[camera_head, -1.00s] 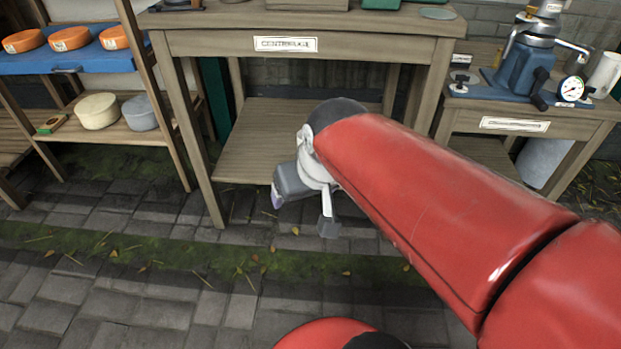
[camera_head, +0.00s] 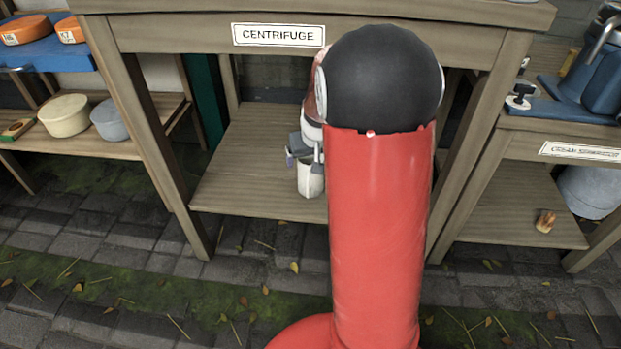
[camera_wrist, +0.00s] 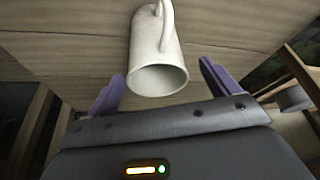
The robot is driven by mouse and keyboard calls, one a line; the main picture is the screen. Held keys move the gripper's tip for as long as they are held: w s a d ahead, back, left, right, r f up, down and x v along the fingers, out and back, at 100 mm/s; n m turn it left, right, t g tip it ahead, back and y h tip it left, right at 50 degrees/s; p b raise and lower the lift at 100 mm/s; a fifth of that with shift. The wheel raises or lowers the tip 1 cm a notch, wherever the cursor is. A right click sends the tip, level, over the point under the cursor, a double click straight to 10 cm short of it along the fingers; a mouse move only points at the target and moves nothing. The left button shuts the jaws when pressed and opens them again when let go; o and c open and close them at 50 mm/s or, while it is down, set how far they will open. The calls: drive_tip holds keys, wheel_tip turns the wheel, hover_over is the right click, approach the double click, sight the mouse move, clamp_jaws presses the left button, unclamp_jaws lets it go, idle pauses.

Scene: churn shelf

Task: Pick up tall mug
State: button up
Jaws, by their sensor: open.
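The tall mug (camera_wrist: 157,52) is off-white with a handle on its upper side, and its open mouth faces the wrist camera. In the wrist view my gripper (camera_wrist: 162,82) is open, with one purple finger on each side of the mug's mouth; I cannot tell whether they touch it. In the head view the mug (camera_head: 311,178) stands on the lower shelf of the centrifuge table, partly hidden by my gripper and arm. The gripper (camera_head: 303,155) is beside its upper part there, mostly hidden behind my red arm.
The lower shelf (camera_head: 240,185) is bare left of the mug. The table's front legs (camera_head: 150,140) and its labelled top rail (camera_head: 180,38) frame the opening. At left, a shelf holds a cream bowl (camera_head: 64,116) and a grey-blue bowl (camera_head: 110,120). A brown lump (camera_head: 545,220) lies on the right shelf.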

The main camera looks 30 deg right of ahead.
sight(311, 162)
drive_tip(key=x, duration=0.4)
drive_tip(key=shift+d+b, duration=0.25)
drive_tip(key=shift+b, duration=0.1)
drive_tip(key=c, duration=1.2)
drive_tip(key=shift+r, duration=0.1)
drive_tip(key=shift+r, duration=0.6)
drive_tip(key=s+a+r, duration=0.1)
drive_tip(key=s+a, duration=0.1)
drive_tip(key=s, duration=0.6)
drive_tip(key=s+a+r+p, duration=0.1)
drive_tip(key=s, duration=0.8)
drive_tip(key=shift+s+a, duration=0.3)
drive_tip(key=shift+a, duration=0.05)
